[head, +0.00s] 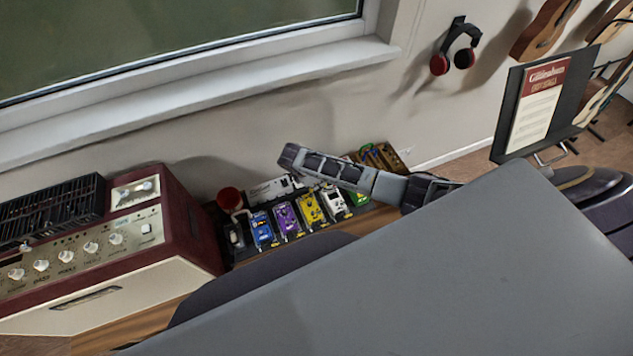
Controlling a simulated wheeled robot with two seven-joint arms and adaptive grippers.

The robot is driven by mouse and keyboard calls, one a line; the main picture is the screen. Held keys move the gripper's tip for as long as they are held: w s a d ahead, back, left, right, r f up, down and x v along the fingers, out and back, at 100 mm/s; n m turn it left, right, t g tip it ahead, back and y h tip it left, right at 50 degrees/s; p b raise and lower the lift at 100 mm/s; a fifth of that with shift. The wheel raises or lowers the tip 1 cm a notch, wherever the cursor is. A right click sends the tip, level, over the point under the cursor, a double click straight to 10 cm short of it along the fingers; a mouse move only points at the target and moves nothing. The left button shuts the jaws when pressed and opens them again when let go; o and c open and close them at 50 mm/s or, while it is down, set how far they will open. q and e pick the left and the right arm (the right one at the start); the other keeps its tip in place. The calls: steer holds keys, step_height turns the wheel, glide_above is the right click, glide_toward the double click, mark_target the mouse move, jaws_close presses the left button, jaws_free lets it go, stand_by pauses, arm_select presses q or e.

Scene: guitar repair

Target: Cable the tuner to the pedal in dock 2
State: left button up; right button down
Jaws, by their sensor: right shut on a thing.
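A row of small pedals stands on a dark pedalboard below the window: a blue pedal (263,230), a purple pedal (288,220), a yellow pedal (311,210), a white pedal (335,204) and a green one (357,198). Which is the tuner, and which place is dock 2, I cannot tell. My right gripper (291,158) comes in from the right and shows above the row, covering part of its back. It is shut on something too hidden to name. No cable can be made out clearly. My left gripper is not in view.
A maroon amplifier (190,225) stands left of the pedals. A red cup-like thing (229,199) and a white box (268,191) are behind the row. A brown-gold box (380,157) stands at its right end. The wall and windowsill (300,72) lie behind.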

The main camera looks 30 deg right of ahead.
steer(key=shift+p, duration=0.35)
stand_by(0.7)
steer(key=shift+f+b, duration=0.55)
steer(key=shift+f, duration=0.55)
stand_by(1.4)
steer(key=c, duration=1.1)
jaws_free()
steer(key=shift+r, duration=0.1)
steer(key=shift+r+p, duration=2.65)
steer(key=shift+p, duration=0.35)
steer(key=shift+r, duration=1.3)
steer(key=shift+s+f, duration=0.1)
steer(key=shift+s, duration=0.05)
